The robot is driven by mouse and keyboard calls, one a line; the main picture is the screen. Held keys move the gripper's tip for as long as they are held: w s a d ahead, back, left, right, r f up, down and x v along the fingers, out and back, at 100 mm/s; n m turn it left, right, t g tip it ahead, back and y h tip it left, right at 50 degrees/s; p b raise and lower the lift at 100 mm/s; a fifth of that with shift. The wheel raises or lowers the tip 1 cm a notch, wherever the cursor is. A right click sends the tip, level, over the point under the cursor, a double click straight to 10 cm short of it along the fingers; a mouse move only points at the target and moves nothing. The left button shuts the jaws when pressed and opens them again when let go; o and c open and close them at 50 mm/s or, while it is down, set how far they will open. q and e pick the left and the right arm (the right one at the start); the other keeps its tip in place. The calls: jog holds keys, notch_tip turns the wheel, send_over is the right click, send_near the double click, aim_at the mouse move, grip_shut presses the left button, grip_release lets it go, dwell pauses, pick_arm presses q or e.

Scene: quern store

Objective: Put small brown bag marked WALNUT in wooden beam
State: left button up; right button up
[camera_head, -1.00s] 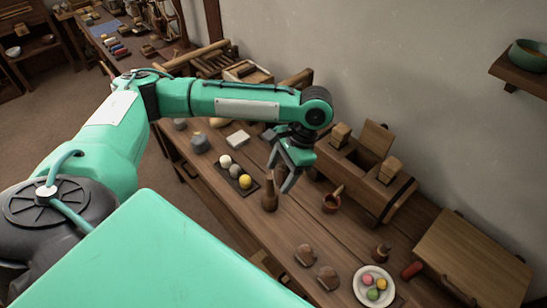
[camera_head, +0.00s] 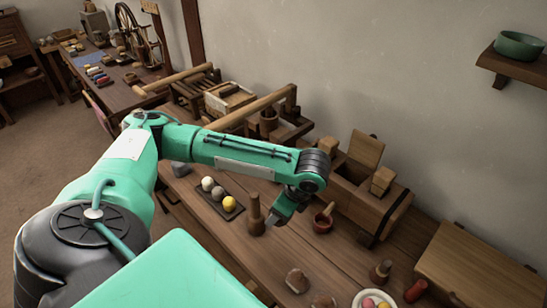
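Two small brown lumps (camera_head: 297,281) lie on the bench near the bottom edge; they may be bags, but no WALNUT marking is readable. The second lump (camera_head: 323,300) is partly cut off by the frame. A heavy wooden block with an open lid (camera_head: 362,203) stands against the wall at right; I cannot tell whether it is the wooden beam. My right gripper is out of view.
A dark tray (camera_head: 221,205) holds several balls. A plate (camera_head: 374,300), a red cylinder (camera_head: 416,291) and a wooden board (camera_head: 480,265) are at lower right. Bare bench lies between.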

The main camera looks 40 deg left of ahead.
pick_arm(q)
notch_tip(320, 180, down, 14)
jog(key=shift+r, duration=0.15)
dwell(0.4)
jog(key=o, duration=1.1)
jog(key=shift+o, duration=0.2)
